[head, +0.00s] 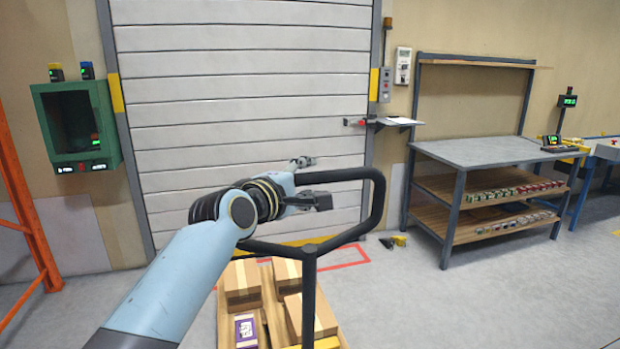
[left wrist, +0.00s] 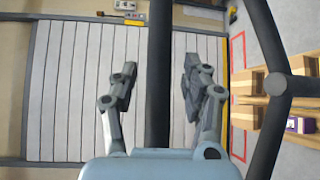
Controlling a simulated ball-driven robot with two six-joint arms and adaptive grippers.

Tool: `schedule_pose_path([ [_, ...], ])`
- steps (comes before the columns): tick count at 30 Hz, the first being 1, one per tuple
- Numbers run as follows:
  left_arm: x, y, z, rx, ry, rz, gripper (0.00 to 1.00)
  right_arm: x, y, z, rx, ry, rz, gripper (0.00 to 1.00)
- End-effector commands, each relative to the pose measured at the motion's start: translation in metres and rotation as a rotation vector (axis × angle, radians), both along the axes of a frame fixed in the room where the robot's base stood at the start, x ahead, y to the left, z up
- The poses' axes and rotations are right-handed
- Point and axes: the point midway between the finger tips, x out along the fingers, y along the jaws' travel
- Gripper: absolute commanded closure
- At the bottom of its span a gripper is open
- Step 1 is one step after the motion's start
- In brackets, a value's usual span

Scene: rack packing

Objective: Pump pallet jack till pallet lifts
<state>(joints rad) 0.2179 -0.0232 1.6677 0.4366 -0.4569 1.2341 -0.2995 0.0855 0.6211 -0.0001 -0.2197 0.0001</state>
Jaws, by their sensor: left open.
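The pallet jack's black loop handle (head: 376,205) stands in front of me, its post dropping toward the bottom of the head view. My left gripper (head: 312,181) is at the handle's upper left, with fingers on either side of the top bar. In the left wrist view, the bar (left wrist: 158,120) runs between the open fingers, with gaps on both sides. The wooden pallet (head: 268,328) beyond the handle carries cardboard boxes (head: 242,283) and a purple box (head: 246,331). Its underside and the jack's forks are hidden. My right gripper is not in view.
A closed roller door (head: 240,100) stands behind the pallet, with a red floor outline (head: 350,264) before it. A grey workbench (head: 480,150) with shelves stands at right. An orange rack post (head: 25,190) is at left. Floor at right front is clear.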

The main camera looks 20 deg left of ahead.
Motion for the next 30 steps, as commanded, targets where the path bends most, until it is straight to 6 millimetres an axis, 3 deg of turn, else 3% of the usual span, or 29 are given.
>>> schedule_pose_path([
  [4,0.0102,-0.0022,-0.0011,0.001,0.001,0.000,0.52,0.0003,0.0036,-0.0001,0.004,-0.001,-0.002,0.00],
  [12,0.0116,-0.0025,-0.0015,0.001,0.001,0.000,0.52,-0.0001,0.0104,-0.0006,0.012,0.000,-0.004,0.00],
  [23,0.0114,-0.0025,-0.0013,0.001,0.001,0.000,0.98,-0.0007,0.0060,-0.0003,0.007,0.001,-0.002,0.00],
  [30,0.0114,-0.0024,-0.0009,0.000,0.000,0.000,1.00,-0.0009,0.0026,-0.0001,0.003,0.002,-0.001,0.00],
])
